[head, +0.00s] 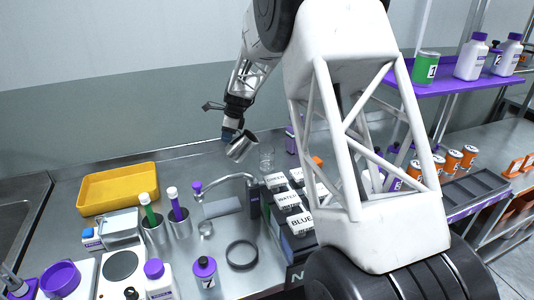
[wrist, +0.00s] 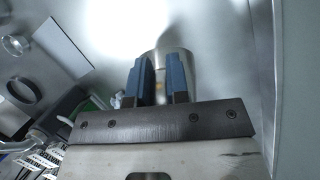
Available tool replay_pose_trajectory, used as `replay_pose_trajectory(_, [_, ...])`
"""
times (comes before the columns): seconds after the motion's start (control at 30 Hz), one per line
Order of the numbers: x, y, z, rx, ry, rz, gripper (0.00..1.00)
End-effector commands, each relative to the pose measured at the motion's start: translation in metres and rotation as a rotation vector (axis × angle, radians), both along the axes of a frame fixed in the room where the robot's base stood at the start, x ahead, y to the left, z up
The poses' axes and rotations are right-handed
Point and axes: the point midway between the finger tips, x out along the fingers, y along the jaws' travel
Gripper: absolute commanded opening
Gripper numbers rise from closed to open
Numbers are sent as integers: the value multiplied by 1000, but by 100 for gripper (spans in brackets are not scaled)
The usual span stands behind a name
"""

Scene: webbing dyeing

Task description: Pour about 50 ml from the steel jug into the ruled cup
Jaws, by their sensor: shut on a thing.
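The steel jug (head: 242,147) is a shiny metal cylinder, held tilted above the back of the steel counter. My gripper (head: 232,132) is shut on it. In the wrist view the jug (wrist: 176,60) sits between the two blue fingers of my gripper (wrist: 158,92); its inside and any liquid level cannot be made out. No stream of liquid shows.
A purple-ended tap-like arm (head: 225,182), a small clear glass (head: 205,228) and a dark ring (head: 241,254) lie in front. A yellow tray (head: 118,188) is at left. The counter between tray and jug is clear.

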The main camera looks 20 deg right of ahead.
Motion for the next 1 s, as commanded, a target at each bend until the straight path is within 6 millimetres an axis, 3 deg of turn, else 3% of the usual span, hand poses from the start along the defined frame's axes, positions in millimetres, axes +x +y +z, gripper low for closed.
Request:
replay_pose_trajectory(0.53, [7,21,-41,-201,67,3,0])
replay_pose_trajectory(1.0, [12,37,-57,-382,128,4,0])
